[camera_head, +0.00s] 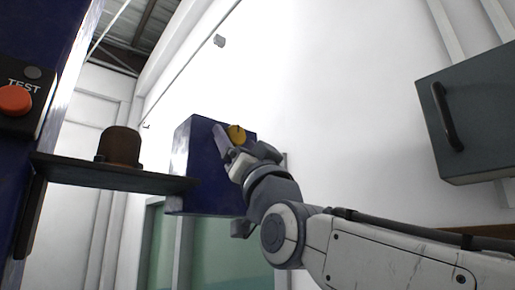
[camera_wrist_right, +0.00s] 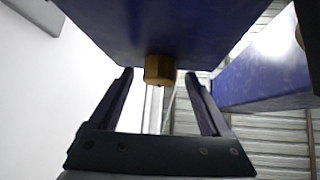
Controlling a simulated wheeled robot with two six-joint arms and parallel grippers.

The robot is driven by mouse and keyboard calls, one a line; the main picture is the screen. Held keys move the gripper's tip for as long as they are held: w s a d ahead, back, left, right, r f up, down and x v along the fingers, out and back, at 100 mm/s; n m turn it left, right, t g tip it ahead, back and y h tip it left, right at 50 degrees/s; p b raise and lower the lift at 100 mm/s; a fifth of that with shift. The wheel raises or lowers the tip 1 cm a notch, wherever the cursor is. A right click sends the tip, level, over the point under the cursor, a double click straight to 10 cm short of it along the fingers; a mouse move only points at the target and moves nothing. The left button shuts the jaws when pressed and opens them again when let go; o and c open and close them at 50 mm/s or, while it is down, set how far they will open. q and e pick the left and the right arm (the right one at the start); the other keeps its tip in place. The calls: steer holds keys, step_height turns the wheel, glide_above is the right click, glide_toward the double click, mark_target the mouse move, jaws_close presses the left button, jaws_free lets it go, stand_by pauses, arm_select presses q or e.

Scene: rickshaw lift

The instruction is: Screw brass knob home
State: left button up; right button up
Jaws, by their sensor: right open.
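The brass knob (camera_head: 236,134) is on the face of a dark blue box (camera_head: 197,160) in the middle of the head view. In the right wrist view the knob (camera_wrist_right: 159,69) projects from the blue surface (camera_wrist_right: 150,25), between and just beyond my fingertips. My right gripper (camera_head: 238,155) is at the box, its fingers around the knob's sides in the head view. In the right wrist view the right gripper (camera_wrist_right: 160,80) is open, with a gap on each side of the knob. My left gripper is not in view.
A blue post with an orange button (camera_head: 14,100) marked TEST stands at left. A dark shelf (camera_head: 115,175) holds a brown rounded block (camera_head: 120,147), left of the blue box. A grey cabinet (camera_head: 480,120) with a black handle hangs at right.

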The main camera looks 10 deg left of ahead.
steer(key=shift+w+a+r, duration=0.2)
steer(key=shift+w+r, duration=0.05)
steer(key=shift+r, duration=0.05)
jaws_close()
steer(key=shift+s+m+t+h, duration=0.1)
steer(key=shift+m+t+h, duration=0.2)
steer(key=shift+m+h, duration=0.1)
steer(key=shift+r+m+t+h, duration=0.15)
steer(key=shift+m+t+h, duration=0.45)
steer(key=shift+m+h, duration=0.5)
steer(key=m+h, duration=0.1)
steer(key=m+t+h+p, duration=0.1)
steer(key=m, duration=0.1)
steer(key=shift+s+r+m+h, duration=0.15)
steer(key=shift+m+h, duration=0.15)
steer(key=shift+h, duration=0.1)
steer(key=shift+m+t+h, duration=0.3)
steer(key=shift+m+h, duration=1.8)
steer(key=shift+m, duration=0.2)
